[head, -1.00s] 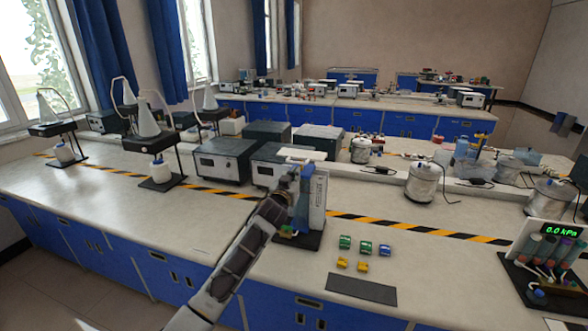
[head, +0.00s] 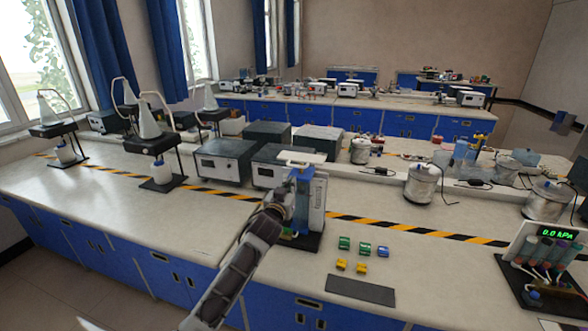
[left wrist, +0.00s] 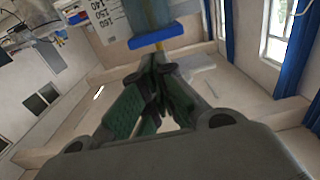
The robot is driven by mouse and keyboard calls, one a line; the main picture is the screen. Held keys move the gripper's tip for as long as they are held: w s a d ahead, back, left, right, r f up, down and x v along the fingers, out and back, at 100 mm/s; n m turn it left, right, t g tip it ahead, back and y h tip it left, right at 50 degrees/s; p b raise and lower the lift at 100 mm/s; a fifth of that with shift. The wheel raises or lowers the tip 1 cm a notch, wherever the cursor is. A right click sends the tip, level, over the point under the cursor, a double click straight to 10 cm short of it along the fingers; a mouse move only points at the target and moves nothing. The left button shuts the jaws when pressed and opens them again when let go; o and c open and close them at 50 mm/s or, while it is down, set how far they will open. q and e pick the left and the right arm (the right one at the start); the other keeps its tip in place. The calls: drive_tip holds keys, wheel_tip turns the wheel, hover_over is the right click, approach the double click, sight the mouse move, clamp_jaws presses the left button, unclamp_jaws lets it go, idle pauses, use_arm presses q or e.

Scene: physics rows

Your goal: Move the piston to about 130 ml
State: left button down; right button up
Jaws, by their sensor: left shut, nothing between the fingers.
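The piston apparatus (head: 316,200) stands upright on a dark base on the front bench, with a white scale panel and a blue part. A white handle (head: 300,157) tops it. In the left wrist view the scale panel (left wrist: 107,18) shows numbers near 140 and 150, with a blue bar (left wrist: 157,37) beside it. The piston's level cannot be read. My left gripper (head: 284,208) is at the apparatus's left side, below the handle, and hides part of it. Its fingers (left wrist: 155,88) are shut and empty, just apart from the blue bar in the wrist view. My right gripper is not in view.
Several small green, blue and yellow parts (head: 361,250) lie right of the apparatus, near a dark mat (head: 360,290). A pressure display (head: 559,234) reads 0.0 kPa at far right. Grey boxes (head: 225,162) stand behind. The bench at left front is clear.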

use_arm(q)
drive_tip(key=p+v, duration=0.1)
drive_tip(key=v, duration=0.3)
drive_tip(key=shift+s+a+p, duration=0.1)
drive_tip(key=shift+s+p, duration=0.05)
drive_tip(key=shift+p, duration=0.15)
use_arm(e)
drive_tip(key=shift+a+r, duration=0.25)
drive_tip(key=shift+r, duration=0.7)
